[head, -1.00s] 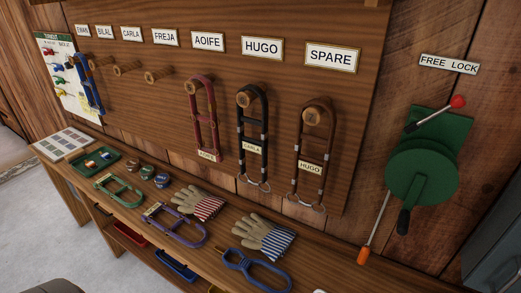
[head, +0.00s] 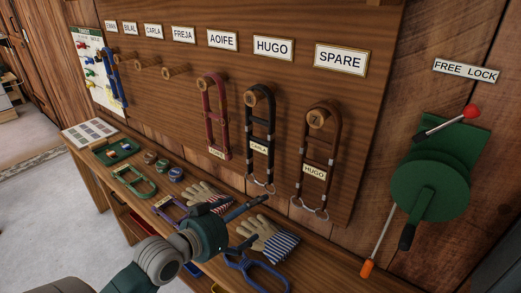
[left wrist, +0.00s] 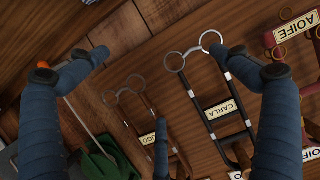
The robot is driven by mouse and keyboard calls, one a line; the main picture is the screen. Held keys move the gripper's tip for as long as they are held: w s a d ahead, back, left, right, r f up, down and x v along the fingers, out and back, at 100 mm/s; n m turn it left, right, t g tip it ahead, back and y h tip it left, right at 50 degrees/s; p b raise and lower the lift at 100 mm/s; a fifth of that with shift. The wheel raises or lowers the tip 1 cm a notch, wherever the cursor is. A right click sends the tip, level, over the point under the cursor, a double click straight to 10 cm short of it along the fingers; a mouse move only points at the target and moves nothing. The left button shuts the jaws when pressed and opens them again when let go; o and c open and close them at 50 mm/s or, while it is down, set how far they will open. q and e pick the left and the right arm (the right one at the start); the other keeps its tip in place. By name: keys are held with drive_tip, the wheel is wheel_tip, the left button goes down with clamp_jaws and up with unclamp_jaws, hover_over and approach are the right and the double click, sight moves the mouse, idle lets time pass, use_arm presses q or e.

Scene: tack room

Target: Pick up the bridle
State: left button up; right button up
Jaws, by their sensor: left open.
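Several bridles hang on wall pegs. A black bridle tagged CARLA (head: 259,130) hangs under the HUGO plate; a brown bridle tagged HUGO (head: 317,160) hangs under the SPARE plate. A red bridle tagged AOIFE (head: 207,118) hangs under its own plate, and a blue one (head: 115,80) hangs far left. My left gripper (head: 245,216) is open and empty, below the black bridle and over the bench. In the left wrist view, the black bridle's (left wrist: 224,104) rings show between the spread fingers; the brown bridle (left wrist: 138,100) is left of it. My right gripper is out of view.
The bench (head: 322,272) holds striped gloves (head: 270,240), a green halter (head: 130,182), a blue halter (head: 255,272), small tins and a tray. A green wall mechanism (head: 430,190) with levers is at right.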

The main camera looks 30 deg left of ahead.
sight(263, 150)
use_arm(q)
drive_tip(key=w+a+r+t, duration=0.2)
drive_tip(key=a+r+t, duration=0.2)
drive_tip(key=r, duration=0.7)
drive_tip(key=w, duration=0.1)
drive_tip(key=w+p, duration=0.1)
drive_tip(key=w, duration=0.1)
drive_tip(key=w+d, duration=0.1)
drive_tip(key=w, duration=0.1)
drive_tip(key=shift+r, duration=0.4)
drive_tip(key=shift+w+r+p, duration=0.1)
drive_tip(key=shift+w+p, duration=0.5)
drive_tip(key=shift+w, duration=0.05)
drive_tip(key=w, duration=0.1)
drive_tip(key=w+p, duration=0.1)
drive_tip(key=w, duration=0.1)
drive_tip(key=shift+w+d, duration=0.2)
drive_tip(key=shift+w, duration=0.1)
drive_tip(key=shift+w+f, duration=0.25)
drive_tip(key=shift+w, duration=0.15)
drive_tip(key=shift+s, duration=0.1)
drive_tip(key=shift+c, duration=0.3)
drive_tip(key=c, duration=1.3)
drive_tip(key=shift+r, duration=0.2)
drive_tip(key=shift+c, duration=0.4)
drive_tip(key=shift+r, duration=0.1)
